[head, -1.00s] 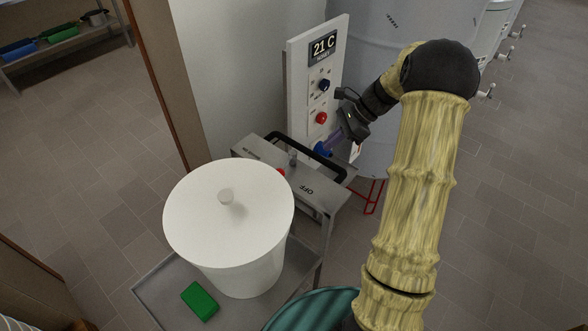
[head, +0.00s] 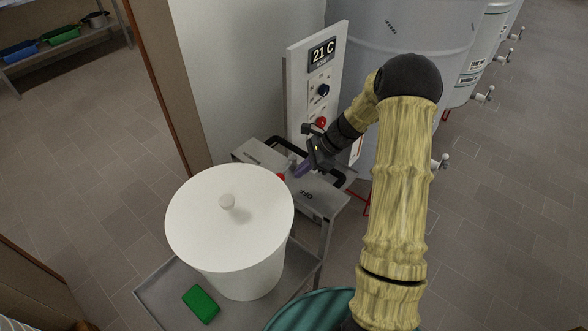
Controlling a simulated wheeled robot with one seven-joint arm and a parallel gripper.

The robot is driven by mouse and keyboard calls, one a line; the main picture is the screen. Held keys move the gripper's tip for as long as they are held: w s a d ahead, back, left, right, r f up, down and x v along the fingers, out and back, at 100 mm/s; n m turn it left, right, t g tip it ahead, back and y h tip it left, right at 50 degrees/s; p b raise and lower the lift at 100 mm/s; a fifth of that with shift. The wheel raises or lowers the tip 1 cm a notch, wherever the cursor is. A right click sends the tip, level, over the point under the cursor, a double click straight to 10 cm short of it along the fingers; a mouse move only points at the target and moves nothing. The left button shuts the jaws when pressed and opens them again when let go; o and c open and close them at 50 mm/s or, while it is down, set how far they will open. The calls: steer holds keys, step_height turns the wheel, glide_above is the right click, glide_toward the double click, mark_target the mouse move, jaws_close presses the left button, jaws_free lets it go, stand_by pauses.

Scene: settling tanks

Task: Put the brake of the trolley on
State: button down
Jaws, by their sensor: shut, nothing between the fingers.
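The trolley (head: 322,204) is grey metal, with a raised panel at its far end marked "OFF" on the right. A small red knob (head: 281,177) shows at the panel's near edge, partly hidden behind the white lidded bucket; it may belong to the brake lever. A short grey post stands on the panel beside my gripper. Whether the fingers touch the panel or the knob I cannot tell. The side label opposite "OFF" is too small to read.
The white bucket (head: 230,215) and a green block (head: 201,304) are on the trolley's lower tray. A white control board (head: 318,75) reading "21 C" stands behind the panel, with large grey tanks (head: 400,35) beyond. The floor at right is clear.

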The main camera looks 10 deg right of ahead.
mark_target(283, 174)
steer(key=shift+w+a+f, duration=0.1)
steer(key=shift+a+f, duration=0.1)
steer(key=shift+a, duration=1)
steer(key=shift+a+m, duration=0.2)
steer(key=shift+m, duration=0.1)
steer(key=shift+w+a+f+m+t, duration=0.1)
steer(key=shift+a+m+t, duration=0.2)
steer(key=shift+m+t, duration=0.25)
steer(key=a+m+t+b, duration=0.1)
steer(key=w+a+m+t+h+b, duration=0.1)
steer(key=m+b, duration=0.1)
steer(key=shift+f, duration=0.15)
steer(key=m+b, duration=0.1)
steer(key=w+a+m+t+h+b, duration=0.1)
steer(key=shift+b, duration=0.35)
steer(key=shift+w+a+m+t, duration=0.15)
steer(key=shift+a+m+t, duration=0.05)
steer(key=shift+m+t, duration=0.2)
steer(key=shift+w+a+r, duration=0.3)
steer(key=shift+w, duration=0.1)
